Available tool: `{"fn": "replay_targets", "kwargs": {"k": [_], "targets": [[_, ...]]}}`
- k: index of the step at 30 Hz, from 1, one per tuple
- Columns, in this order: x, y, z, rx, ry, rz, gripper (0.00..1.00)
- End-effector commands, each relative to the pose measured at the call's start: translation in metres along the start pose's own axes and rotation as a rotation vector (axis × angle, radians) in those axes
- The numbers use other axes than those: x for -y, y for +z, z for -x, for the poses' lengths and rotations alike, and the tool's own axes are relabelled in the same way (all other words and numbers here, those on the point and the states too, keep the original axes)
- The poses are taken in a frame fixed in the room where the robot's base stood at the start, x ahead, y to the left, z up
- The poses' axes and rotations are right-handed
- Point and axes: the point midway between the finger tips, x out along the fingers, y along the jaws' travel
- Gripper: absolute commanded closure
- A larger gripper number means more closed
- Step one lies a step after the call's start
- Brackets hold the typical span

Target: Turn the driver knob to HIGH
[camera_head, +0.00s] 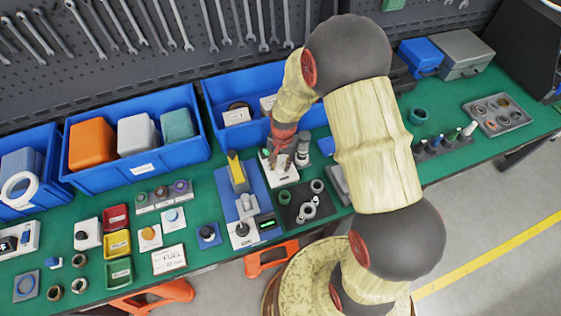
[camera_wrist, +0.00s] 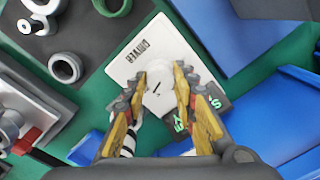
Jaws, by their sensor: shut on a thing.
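The driver knob (camera_wrist: 157,90) is a pale round dial with a dark pointer line, seen in the wrist view. It sits on a white plate (camera_wrist: 140,52) marked DRIVER, which also shows in the head view (camera_head: 287,180). My gripper (camera_wrist: 160,83) is shut on the knob, with one yellow finger on each side of it. In the head view my gripper (camera_head: 277,160) reaches down over the plate and hides most of the knob. No HIGH mark is readable, so I cannot tell the knob's setting.
A dark tag (camera_wrist: 203,112) with green letters lies beside the plate. A dark mat (camera_head: 298,212) with several rings is in front of it. Blue bins (camera_head: 225,122) stand behind. A blue base with a yellow-handled press (camera_head: 237,172) stands to the left.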

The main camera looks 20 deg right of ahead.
Motion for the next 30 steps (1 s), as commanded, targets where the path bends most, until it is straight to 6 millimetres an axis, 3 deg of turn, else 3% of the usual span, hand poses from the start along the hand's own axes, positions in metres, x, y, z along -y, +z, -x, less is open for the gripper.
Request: {"fn": "replay_targets", "kwargs": {"k": [9, 25, 26, 30], "targets": [[0.0003, 0.0002, 0.0003, -0.005, 0.0, -0.111, 0.98], [0.0003, 0.0002, -0.0001, -0.006, 0.0, -0.132, 0.98], [0.0003, 0.0002, -0.0001, -0.006, 0.0, -0.131, 0.71], [0.0002, 0.0002, -0.0001, -0.006, 0.0, -0.131, 0.63]]}}
